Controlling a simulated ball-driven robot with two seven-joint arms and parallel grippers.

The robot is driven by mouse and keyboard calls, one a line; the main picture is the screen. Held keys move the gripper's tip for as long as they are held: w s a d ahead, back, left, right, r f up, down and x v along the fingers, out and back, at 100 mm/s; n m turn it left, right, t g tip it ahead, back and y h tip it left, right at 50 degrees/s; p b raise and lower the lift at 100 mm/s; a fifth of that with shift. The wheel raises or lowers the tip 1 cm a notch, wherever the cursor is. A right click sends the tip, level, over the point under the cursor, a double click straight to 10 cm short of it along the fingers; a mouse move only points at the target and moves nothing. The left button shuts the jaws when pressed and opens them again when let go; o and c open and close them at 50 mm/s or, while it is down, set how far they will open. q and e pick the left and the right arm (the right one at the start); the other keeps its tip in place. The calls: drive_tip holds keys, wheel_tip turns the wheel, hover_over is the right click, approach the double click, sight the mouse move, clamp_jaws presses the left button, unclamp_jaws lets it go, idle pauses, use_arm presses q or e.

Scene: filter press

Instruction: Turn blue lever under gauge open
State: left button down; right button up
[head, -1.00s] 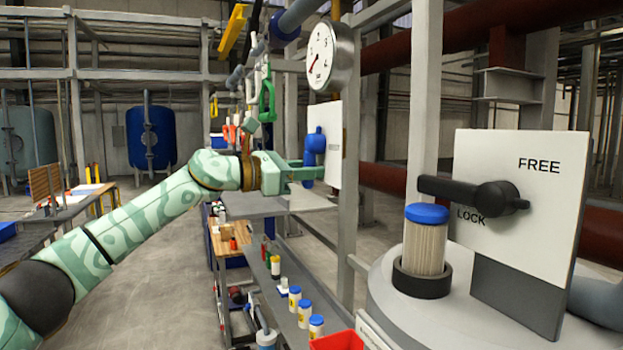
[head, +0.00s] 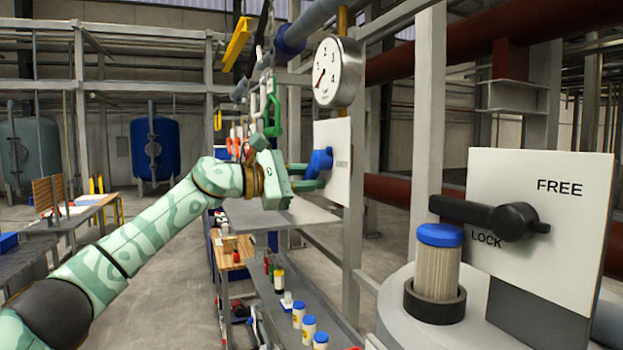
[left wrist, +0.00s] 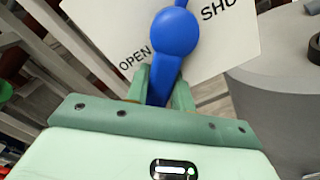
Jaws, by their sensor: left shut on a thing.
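The blue lever (head: 321,160) is on a white plate (head: 341,135) below the round gauge (head: 338,72). In the head view its handle slants down to the left. My left gripper (head: 308,178) is shut on the handle. In the left wrist view, the lever's round hub (left wrist: 175,33) is in front of the plate (left wrist: 108,22), and the handle runs down between the two green fingers (left wrist: 163,88). The word OPEN is beside the handle, and part of SHUT is at upper right. The handle's end is hidden by the gripper. My right gripper is out of view.
A black lever (head: 500,218) on a FREE/LOCK plate (head: 560,215) stands at right, with a blue-capped filter cartridge (head: 437,270) in front. A green handle (head: 272,115) hangs behind my left wrist. Several blue-capped bottles stand on a bench below. A grey post (head: 427,110) rises between both plates.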

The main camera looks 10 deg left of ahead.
use_arm(q)
drive_tip(key=shift+r, duration=0.1)
drive_tip(key=c, duration=1.2)
unclamp_jaws()
drive_tip(key=shift+s+a, duration=0.1)
drive_tip(key=shift+a, duration=0.15)
drive_tip(key=b+v, duration=0.6)
drive_tip(key=v, duration=0.9)
drive_tip(key=shift+s+a, duration=0.25)
drive_tip(key=shift+a, duration=0.1)
